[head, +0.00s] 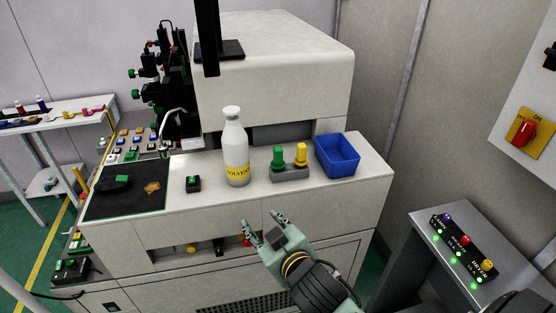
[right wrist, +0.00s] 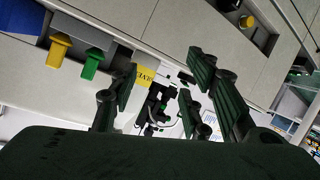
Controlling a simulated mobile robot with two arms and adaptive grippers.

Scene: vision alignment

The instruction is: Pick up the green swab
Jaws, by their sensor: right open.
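The green swab (head: 278,158) stands upright in a grey holder (head: 291,174) on the white machine's top, left of a yellow swab (head: 301,154). In the right wrist view, the green swab (right wrist: 92,64) shows at upper left, beyond the fingers, beside the yellow swab (right wrist: 59,48). My right gripper (head: 262,225) is open and empty, in front of the machine's front edge and apart from the holder. Its spread fingers also show in the right wrist view (right wrist: 163,78). My left gripper is not in view.
A white solvent bottle (head: 236,148) stands left of the holder, and a blue bin (head: 338,155) stands close on its right. A small black box with a green button (head: 193,184) sits left of the bottle. The strip of machine top before the holder is clear.

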